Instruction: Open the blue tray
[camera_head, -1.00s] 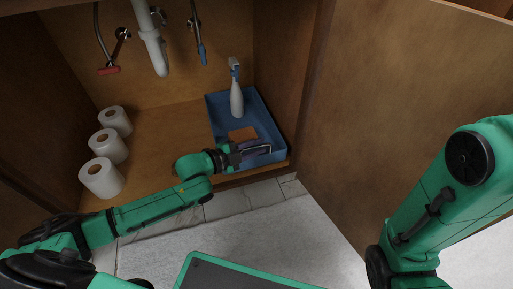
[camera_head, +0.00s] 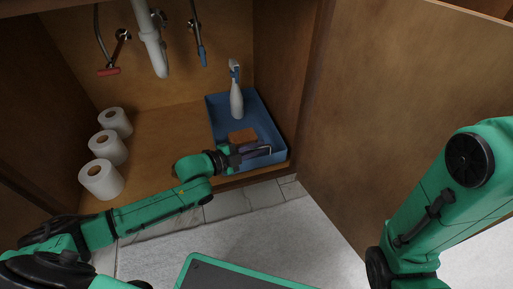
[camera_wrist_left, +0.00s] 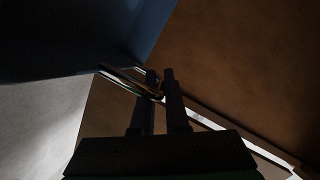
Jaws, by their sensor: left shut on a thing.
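The blue tray (camera_head: 266,125) sits inside the cabinet at its right side. It holds a white spray bottle (camera_head: 236,102) with a blue head and a brown sponge-like block (camera_head: 242,136). My left gripper (camera_head: 260,150) is at the tray's front end, with my arm reaching in from the left. In the left wrist view the tray (camera_wrist_left: 70,35) is a dark blue surface at upper left, and a thin shiny handle bar (camera_wrist_left: 125,81) runs from it to between my fingers (camera_wrist_left: 160,92). The left gripper is shut on this handle. My right gripper is outside the views.
Several white paper rolls (camera_head: 108,146) stand on the cabinet floor at left. A white drain pipe (camera_head: 152,45) and hoses hang above. The open wooden door (camera_head: 400,90) stands at right, near my right arm. The cabinet floor between rolls and tray is partly free.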

